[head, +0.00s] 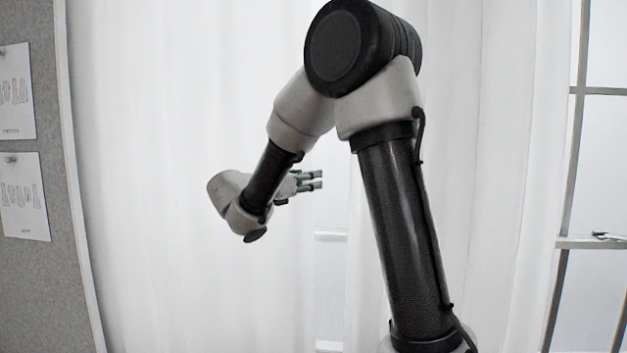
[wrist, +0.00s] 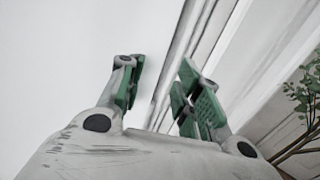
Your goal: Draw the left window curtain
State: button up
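The left curtain (head: 150,200) is a white cloth hanging behind my arm in the head view. Its right edge is near a narrow gap where pale window bars (head: 330,237) show. My gripper (head: 315,180) points right in front of that gap, close to the curtain's right edge. In the wrist view my gripper (wrist: 160,88) has its green-padded fingers apart, with no cloth visible between them. I cannot tell whether the gripper touches the curtain. My arm hides part of the cloth.
A second white curtain (head: 490,150) hangs right of the gap, partly behind my arm. A bare window with grey bars (head: 585,243) is at the far right. A grey pinboard (head: 45,275) with paper sheets stands at the left. A leafy plant (wrist: 308,95) shows in the wrist view.

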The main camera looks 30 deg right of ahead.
jog(key=shift+x, duration=1.1)
jog(key=shift+c, duration=0.4)
grip_shut()
jog(key=shift+s+d, duration=0.65)
jog(key=shift+d, duration=0.25)
jog(key=shift+s+d, duration=0.7)
jog(key=shift+d, duration=0.15)
